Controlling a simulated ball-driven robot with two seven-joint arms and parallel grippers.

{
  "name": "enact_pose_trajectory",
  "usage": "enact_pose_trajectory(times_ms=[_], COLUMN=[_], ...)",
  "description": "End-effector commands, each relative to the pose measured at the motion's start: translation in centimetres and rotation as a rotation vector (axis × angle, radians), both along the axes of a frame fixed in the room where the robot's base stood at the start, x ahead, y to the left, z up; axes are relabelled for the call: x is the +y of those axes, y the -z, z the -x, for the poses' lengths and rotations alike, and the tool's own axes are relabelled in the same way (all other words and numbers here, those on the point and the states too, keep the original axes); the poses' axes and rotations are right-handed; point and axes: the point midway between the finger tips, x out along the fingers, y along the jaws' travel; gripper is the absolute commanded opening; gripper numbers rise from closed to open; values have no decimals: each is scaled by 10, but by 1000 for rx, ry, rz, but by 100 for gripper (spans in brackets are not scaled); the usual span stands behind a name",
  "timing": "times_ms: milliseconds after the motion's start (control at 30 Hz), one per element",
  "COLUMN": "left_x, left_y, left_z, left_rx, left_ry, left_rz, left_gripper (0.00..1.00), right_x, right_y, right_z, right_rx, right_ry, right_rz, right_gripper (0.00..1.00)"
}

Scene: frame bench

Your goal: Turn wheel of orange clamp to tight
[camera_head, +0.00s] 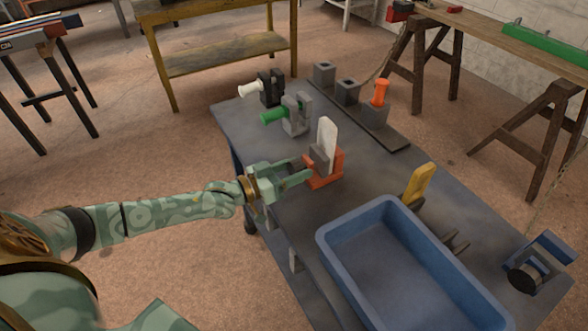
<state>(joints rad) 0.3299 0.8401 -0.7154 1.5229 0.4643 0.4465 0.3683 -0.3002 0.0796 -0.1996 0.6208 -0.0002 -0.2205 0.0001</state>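The orange clamp (326,177) stands near the middle of the grey bench top. A pale upright plate (327,139) with a rounded top stands in it, against a dark grey block. My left gripper (307,170) reaches in from the left, its fingertips right at the clamp's left side. Its two green fingers are apart. No wheel can be made out on the orange clamp; that side is partly behind the fingers. Whether the fingers hold anything or touch the clamp cannot be told. My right gripper is not in view.
Behind stand a grey clamp with a green handle (274,116) and a black one with a white handle (251,89). A rack (385,134) holds an orange-topped piece (381,92). A blue tray (329,241), a yellow piece (420,183) and a blue device (541,260) are nearer.

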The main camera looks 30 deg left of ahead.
Motion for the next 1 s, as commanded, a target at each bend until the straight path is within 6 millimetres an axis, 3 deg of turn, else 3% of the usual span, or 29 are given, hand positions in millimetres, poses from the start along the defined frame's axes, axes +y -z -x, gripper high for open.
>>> enact_pose_trajectory(times_ms=[33, 100, 233, 500, 767, 800, 833, 1000], left_x=[0, 0, 0, -1, -1, -1, -1, -1], left_y=[0, 0, -1, -2, 0, 0, 0, 0], left_z=[0, 0, 0, 1, 1, 1, 1, 1], left_rx=[0, 0, -13, -152, -155, -154, -154, -154], left_ry=[0, 0, 0, -1, 0, 0, 0, 0], left_rz=[0, 0, -19, -254, -262, -261, -261, -260], left_gripper=[37, 25, 25, 26, 26, 59, 68, 70], right_x=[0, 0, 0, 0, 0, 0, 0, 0], right_y=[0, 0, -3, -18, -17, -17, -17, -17], right_z=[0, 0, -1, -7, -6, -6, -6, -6], right_rx=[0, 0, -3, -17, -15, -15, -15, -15], right_ry=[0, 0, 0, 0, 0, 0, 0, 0], right_rz=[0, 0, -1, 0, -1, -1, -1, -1], right_gripper=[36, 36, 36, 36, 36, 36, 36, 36])
